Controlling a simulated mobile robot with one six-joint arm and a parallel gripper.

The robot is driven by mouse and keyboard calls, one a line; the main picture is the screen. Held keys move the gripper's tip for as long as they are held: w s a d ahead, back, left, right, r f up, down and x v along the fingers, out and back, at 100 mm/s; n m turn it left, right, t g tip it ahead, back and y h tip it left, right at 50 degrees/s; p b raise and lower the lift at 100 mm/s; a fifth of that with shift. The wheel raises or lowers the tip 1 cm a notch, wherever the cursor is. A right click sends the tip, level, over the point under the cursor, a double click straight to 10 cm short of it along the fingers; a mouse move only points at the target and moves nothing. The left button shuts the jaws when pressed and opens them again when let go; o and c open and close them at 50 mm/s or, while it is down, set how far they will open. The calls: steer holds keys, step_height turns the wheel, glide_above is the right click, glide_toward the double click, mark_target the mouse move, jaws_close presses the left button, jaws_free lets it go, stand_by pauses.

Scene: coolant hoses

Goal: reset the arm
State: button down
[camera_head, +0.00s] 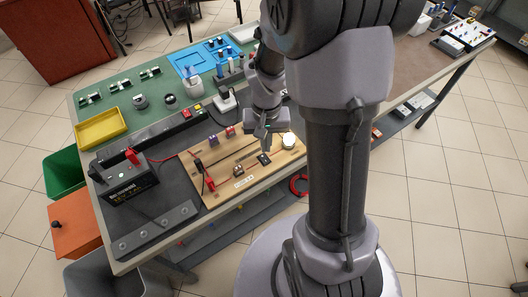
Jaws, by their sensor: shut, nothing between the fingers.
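My arm rises in the middle right of the head view and bends down over the workbench (160,240). My gripper (265,146) hangs over the right part of a wooden board (225,196), pointing down. Its fingers look shut and empty. A small dark part (264,159) lies on the board just below the fingertips; I cannot tell whether they touch it. My arm hides part of the bench behind it.
A black battery-like box (128,180) with a red clip stands left of the board. A white round cup (289,141) is close right of my gripper. A yellow tray (100,129) and blue tray (190,62) lie farther back. Coloured bins (75,232) stand left, below the bench.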

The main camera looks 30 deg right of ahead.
steer(key=shift+r, duration=0.6)
steer(key=s+a+r+t, duration=0.1)
steer(key=a+r, duration=0.2)
steer(key=r, duration=0.3)
steer(key=s+a+r+t, duration=0.1)
steer(key=a+r+t, duration=0.1)
steer(key=a+r, duration=0.35)
steer(key=s+a+r+n+t+y, duration=0.1)
steer(key=s+a+r+t+y, duration=0.1)
steer(key=s+a+r, duration=0.4)
steer(key=s+r, duration=0.3)
steer(key=shift+s+r+t, duration=0.15)
steer(key=shift+r+t, duration=0.15)
steer(key=shift+t, duration=0.1)
